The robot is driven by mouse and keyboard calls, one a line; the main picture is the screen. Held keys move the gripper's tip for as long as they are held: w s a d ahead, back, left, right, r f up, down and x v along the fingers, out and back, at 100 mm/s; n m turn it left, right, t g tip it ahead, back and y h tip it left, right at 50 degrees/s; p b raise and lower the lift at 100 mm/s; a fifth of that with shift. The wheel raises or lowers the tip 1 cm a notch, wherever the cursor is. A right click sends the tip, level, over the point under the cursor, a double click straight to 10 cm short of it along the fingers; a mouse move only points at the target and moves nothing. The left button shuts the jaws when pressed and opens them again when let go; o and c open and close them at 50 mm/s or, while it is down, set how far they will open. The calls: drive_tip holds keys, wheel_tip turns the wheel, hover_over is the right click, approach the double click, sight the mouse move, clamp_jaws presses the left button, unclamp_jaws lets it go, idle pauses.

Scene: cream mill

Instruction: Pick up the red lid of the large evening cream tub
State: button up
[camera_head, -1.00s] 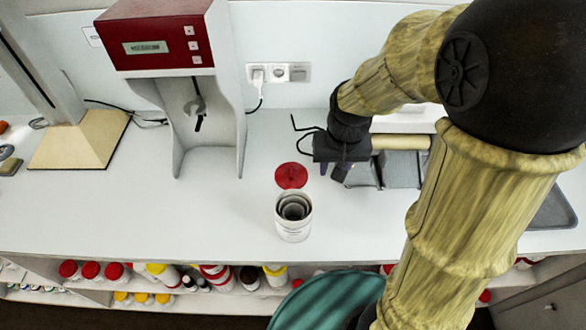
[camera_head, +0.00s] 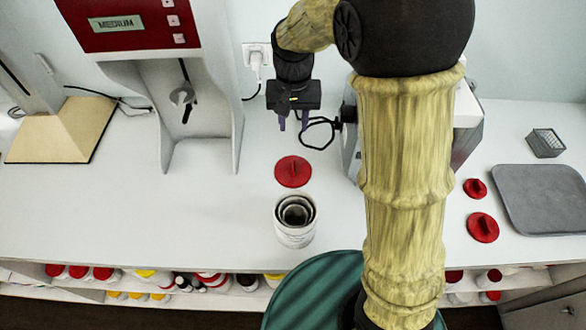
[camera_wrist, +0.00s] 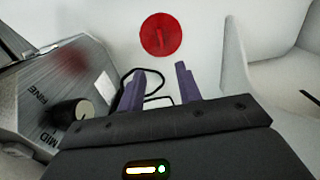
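A round red lid (camera_head: 293,171) with a raised grip bar lies flat on the white counter, just behind an open white tub (camera_head: 295,234). The tub's label is not readable. The same lid shows at the top centre of the wrist view (camera_wrist: 160,36). My gripper (camera_head: 292,127) is behind the lid in the head view, fingers pointing down, apart from it. In the wrist view its two purple fingers (camera_wrist: 158,82) are spread with nothing between them. Two smaller red lids (camera_head: 475,188) (camera_head: 482,227) lie at the right.
A red-topped machine (camera_head: 130,22) stands at the left. A grey-white machine with a dial (camera_wrist: 70,108) is close to my gripper, partly hidden by my arm in the head view. A grey mat (camera_head: 545,198) lies far right.

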drive_tip(key=p, duration=0.2)
hover_over(293, 165)
wheel_tip(293, 165, down, 12)
drive_tip(key=shift+s+d+r, duration=0.1)
drive_tip(key=shift+s+r, duration=0.05)
drive_tip(key=shift+f, duration=0.2)
drive_tip(key=shift+s+f, duration=0.1)
drive_tip(key=shift+s, duration=0.1)
drive_tip(key=shift+w+f+p, duration=0.15)
drive_tip(key=shift+f+p, duration=0.15)
drive_tip(key=shift+f, duration=1)
drive_tip(key=shift+w+f+p, duration=0.15)
drive_tip(key=shift+f+p, duration=0.15)
drive_tip(key=shift+f, duration=0.95)
drive_tip(key=shift+c, duration=0.2)
clamp_jaws()
